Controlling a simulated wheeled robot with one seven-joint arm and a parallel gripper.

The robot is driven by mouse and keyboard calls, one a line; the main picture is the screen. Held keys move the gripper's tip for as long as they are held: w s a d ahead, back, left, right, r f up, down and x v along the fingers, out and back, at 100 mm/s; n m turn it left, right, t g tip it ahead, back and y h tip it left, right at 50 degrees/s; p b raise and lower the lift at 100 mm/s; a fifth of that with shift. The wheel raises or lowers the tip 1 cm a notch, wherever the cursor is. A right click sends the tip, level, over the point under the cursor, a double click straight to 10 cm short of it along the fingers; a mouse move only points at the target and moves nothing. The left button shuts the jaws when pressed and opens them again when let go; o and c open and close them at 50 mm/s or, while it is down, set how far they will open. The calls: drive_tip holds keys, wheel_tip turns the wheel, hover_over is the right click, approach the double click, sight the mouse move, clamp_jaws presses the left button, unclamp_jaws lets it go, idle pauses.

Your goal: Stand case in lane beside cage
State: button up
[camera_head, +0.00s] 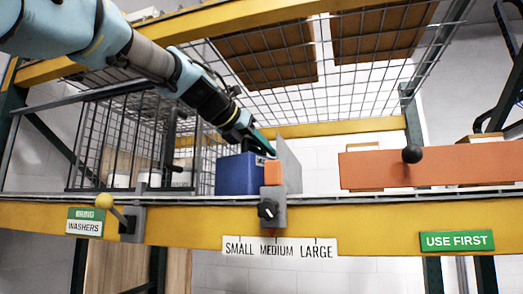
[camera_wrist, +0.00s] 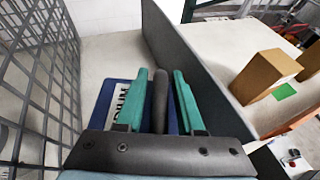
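The blue case (camera_head: 238,174) stands upright at the shelf's front rail, between the wire cage (camera_head: 125,140) on the left and a grey divider plate (camera_head: 289,163) on the right. In the wrist view the case (camera_wrist: 103,95) lies below my gripper and shows a white label ending in "DIUM". Its dark grey handle (camera_wrist: 160,100) sits between the teal fingers of my gripper (camera_wrist: 160,80). Narrow gaps show on both sides of the handle, so the fingers look open around it. My gripper (camera_head: 262,143) reaches down from the upper left. The case's underside is hidden.
The divider also shows in the wrist view (camera_wrist: 195,65), close to the right finger. Cage mesh (camera_wrist: 35,80) runs along the left. An orange panel (camera_head: 430,166) with a black knob lies right. A yellow front beam (camera_head: 370,230) carries a size scale and a black knob.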

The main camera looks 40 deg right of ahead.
drive_tip(key=shift+o, duration=0.8)
drive_tip(key=shift+r, duration=0.15)
drive_tip(key=b+v, duration=0.4)
drive_tip(key=v, duration=0.8)
